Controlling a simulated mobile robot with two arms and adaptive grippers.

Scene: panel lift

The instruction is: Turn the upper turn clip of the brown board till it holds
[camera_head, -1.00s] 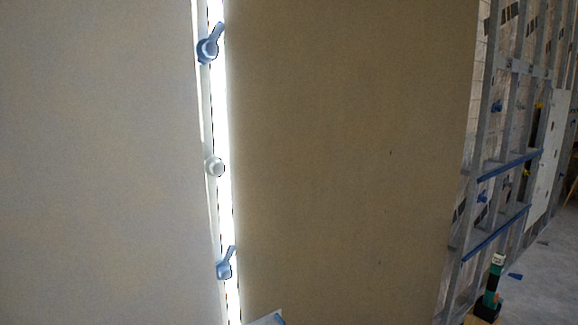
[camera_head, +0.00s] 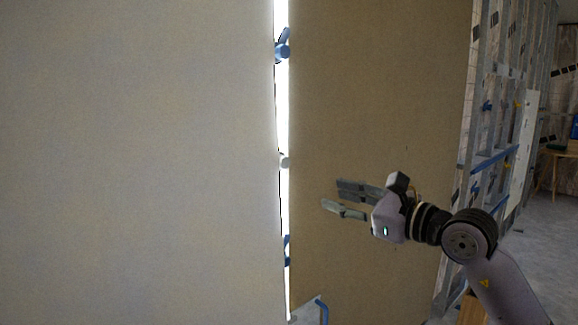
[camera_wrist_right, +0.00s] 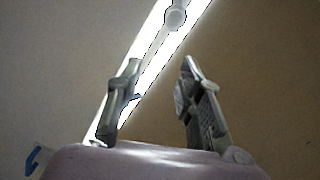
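The brown board (camera_head: 385,110) stands upright on the right of a bright gap. The upper turn clip (camera_head: 283,47) is blue and sits at the gap's top, its lever pointing up. A lower blue clip (camera_head: 287,250) is partly hidden by the pale panel's edge. My right gripper (camera_head: 333,198) is open and empty in front of the board, right of the gap and well below the upper clip. In the right wrist view its fingers (camera_wrist_right: 158,85) are apart with nothing between them. My left gripper is not in view.
A pale panel (camera_head: 130,160) fills the left side. A whitish round knob (camera_head: 284,161) sits at the gap between the clips and also shows in the right wrist view (camera_wrist_right: 175,17). Metal wall framing (camera_head: 490,130) stands beyond the board's right edge.

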